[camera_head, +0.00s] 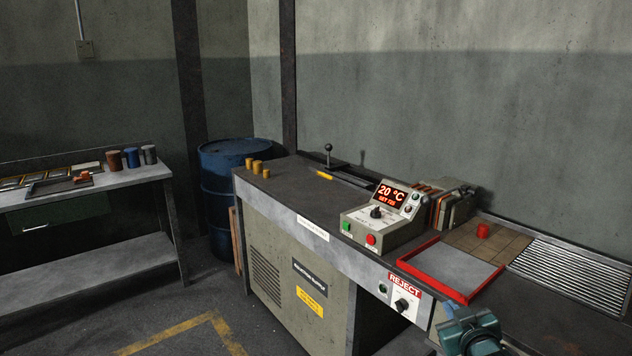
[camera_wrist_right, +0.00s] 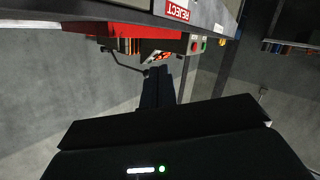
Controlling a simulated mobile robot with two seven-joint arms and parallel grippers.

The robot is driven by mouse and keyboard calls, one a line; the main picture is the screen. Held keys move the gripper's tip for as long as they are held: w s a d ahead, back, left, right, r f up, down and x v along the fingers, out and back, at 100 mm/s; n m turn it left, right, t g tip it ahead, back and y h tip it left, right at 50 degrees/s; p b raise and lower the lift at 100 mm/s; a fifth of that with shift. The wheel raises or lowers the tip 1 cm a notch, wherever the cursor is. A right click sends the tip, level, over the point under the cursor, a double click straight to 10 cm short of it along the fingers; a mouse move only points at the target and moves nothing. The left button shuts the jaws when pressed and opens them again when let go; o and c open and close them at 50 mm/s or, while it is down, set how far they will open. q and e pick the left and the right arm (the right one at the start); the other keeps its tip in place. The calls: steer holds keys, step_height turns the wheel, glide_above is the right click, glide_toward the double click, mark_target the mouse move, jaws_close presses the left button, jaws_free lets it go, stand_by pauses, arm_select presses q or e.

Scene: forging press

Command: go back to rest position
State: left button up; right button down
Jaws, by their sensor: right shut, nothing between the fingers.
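My right gripper (camera_head: 470,332) shows at the lower right of the head view as a teal and dark wrist part, in front of the bench's front edge and below the red-rimmed reject tray (camera_head: 452,270). In the right wrist view its dark fingers (camera_wrist_right: 158,76) are together, with nothing between them. The red tray edge (camera_wrist_right: 125,29) shows near the top of that view, apart from the fingers. The fingertips are hard to make out in the head view. My left gripper is in neither view.
The bench carries a control box (camera_head: 384,219) reading 20 °C, a red cylinder (camera_head: 483,230) on a tan tiled patch, a metal grille (camera_head: 570,262) and several brass cylinders (camera_head: 257,167). A blue barrel (camera_head: 222,190) and a side table (camera_head: 120,182) stand left. Floor between is clear.

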steer(key=s+a+f+g+y, duration=0.1)
steer(key=s+a+f, duration=0.3)
steer(key=s+f, duration=0.25)
steer(key=s+a+f+g+y, duration=0.1)
steer(key=s+a+f+g, duration=0.1)
steer(key=s+a+f, duration=0.45)
steer(key=s+a+f+g, duration=0.1)
steer(key=s+a, duration=0.1)
steer(key=s, duration=0.7)
steer(key=s+a+g+y, duration=0.1)
steer(key=s+a, duration=0.1)
steer(key=s, duration=0.8)
steer(key=shift+a+f+m, duration=0.25)
steer(key=shift+f+m, duration=0.05)
steer(key=shift+f, duration=0.05)
steer(key=shift+s, duration=0.1)
